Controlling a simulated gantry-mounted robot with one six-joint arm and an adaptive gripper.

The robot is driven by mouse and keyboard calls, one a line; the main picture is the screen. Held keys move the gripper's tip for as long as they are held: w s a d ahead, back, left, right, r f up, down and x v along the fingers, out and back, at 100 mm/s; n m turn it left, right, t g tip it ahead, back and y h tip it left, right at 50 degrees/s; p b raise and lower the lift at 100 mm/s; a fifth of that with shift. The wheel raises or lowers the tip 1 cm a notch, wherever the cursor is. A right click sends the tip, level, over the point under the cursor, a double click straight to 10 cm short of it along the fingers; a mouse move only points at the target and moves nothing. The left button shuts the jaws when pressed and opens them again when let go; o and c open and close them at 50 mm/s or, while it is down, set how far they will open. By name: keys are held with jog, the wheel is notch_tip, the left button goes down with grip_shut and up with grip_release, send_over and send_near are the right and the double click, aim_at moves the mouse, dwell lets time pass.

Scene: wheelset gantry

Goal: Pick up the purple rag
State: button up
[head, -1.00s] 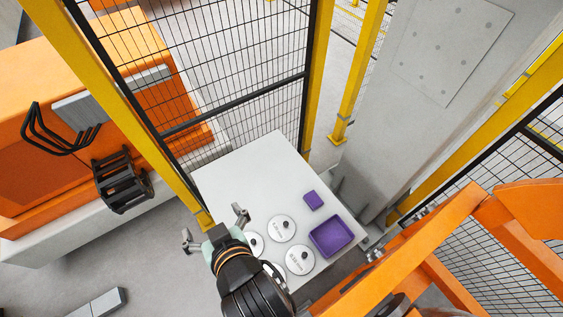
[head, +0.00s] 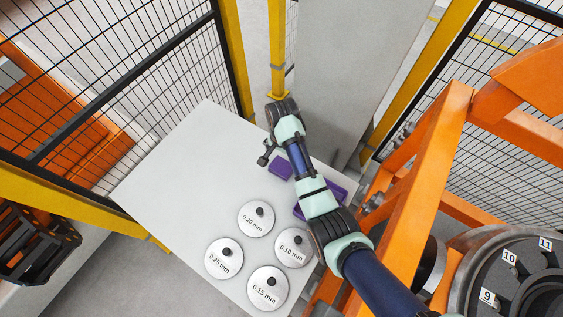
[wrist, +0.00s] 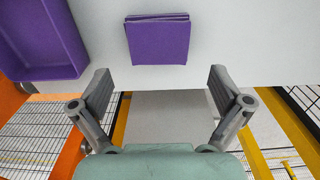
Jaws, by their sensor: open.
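The purple rag (head: 281,168) is a folded square lying flat on the white table, partly beside my arm in the head view. In the wrist view the rag (wrist: 157,41) lies flat beyond my fingertips, roughly centred between them. My gripper (wrist: 161,88) is open and empty, its two grey fingers wide apart and not touching the rag. In the head view my gripper (head: 266,153) is near the rag, with one finger showing and the rest hidden by the wrist.
A purple tray (wrist: 42,73) stands on the white table (head: 185,165) beside the rag; my arm partly covers it in the head view. Several round white discs with black knobs, such as the 0.20 mm disc (head: 256,218), lie near the front. An orange frame (head: 440,165) stands at right.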

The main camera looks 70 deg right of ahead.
aim_at(283, 165)
notch_tip(283, 165, down, 7)
jog(key=shift+s+f+b, duration=0.1)
jog(key=shift+s+b, duration=0.05)
jog(key=shift+b, duration=0.8)
jog(key=c, duration=0.9)
notch_tip(283, 165, up, 20)
jog(key=p, duration=0.8)
jog(key=shift+p, duration=0.4)
